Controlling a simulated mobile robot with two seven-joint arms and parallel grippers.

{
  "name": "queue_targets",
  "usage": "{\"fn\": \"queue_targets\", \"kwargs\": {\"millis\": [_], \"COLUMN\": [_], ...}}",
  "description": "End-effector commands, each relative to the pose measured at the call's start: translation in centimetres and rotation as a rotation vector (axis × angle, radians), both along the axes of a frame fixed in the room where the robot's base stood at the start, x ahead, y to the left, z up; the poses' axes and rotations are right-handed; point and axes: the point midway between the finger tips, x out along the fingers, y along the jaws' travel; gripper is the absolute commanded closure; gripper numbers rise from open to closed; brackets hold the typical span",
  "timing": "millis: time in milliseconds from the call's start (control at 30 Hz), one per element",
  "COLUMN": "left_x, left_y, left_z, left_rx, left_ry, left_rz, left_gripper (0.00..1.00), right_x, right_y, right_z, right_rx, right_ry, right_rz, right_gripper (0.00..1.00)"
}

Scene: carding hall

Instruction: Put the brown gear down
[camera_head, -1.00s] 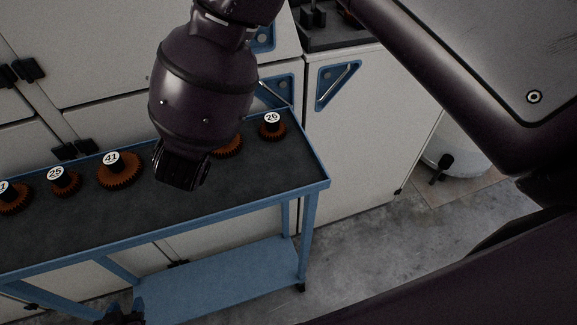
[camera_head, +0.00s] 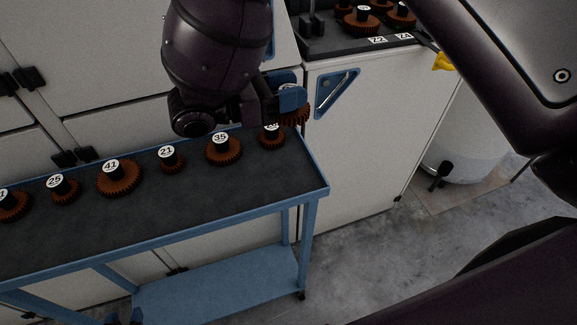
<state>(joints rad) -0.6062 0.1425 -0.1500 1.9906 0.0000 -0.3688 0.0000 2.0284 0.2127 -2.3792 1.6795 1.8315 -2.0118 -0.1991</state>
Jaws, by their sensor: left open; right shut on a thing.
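The brown gear (camera_head: 298,117) is held in my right gripper (camera_head: 288,101), which is shut on it. It is above the far right end of the blue cart's dark top (camera_head: 215,195), close to the cart's last gear in the picture; the gripper partly hides it. My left gripper (camera_head: 124,318) shows only as fingertips at the bottom edge, open and empty, in front of the cart.
Numbered brown gears stand in a row on the cart, among them 41 (camera_head: 118,178), 21 (camera_head: 171,160), 35 (camera_head: 223,149) and one at the right end (camera_head: 271,137). More gears (camera_head: 362,20) stand on a dark worktop at the top right. The cart's front strip is clear.

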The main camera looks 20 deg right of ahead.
Motion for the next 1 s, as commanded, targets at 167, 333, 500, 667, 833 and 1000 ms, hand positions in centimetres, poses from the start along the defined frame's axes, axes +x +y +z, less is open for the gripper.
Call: {"fn": "queue_targets", "kwargs": {"millis": [167,333,500,667,833,1000], "left_x": [-0.1,0.0,0.1,0.3,0.4,0.4], "left_y": [0.0,0.0,0.0,-0.1,-0.1,-0.1], "left_z": [-0.3,-0.5,-0.7,-0.8,-0.8,-1.0], "left_rx": [0.000,0.000,-0.001,0.000,0.000,0.000], "left_ry": [0.002,0.001,-0.001,-0.003,-0.006,-0.006], "left_rz": [0.000,0.000,-0.001,-0.002,-0.003,-0.003], "left_gripper": [0.57,0.57,0.57,0.57,0.57,0.57], "right_x": [-0.1,0.0,0.0,0.0,0.0,0.0], "right_y": [0.0,0.0,0.0,0.0,0.0,0.0], "right_z": [-4.2,-7.9,-11.4,-13.5,-14.2,-16.0], "right_rx": [0.000,0.001,0.001,0.000,0.000,0.000], "right_ry": [0.004,0.004,0.002,0.001,0.000,0.001], "right_rz": [0.001,0.002,0.003,0.003,0.004,0.004], "right_gripper": [0.85,0.85,0.85,0.85,0.85,0.85]}}
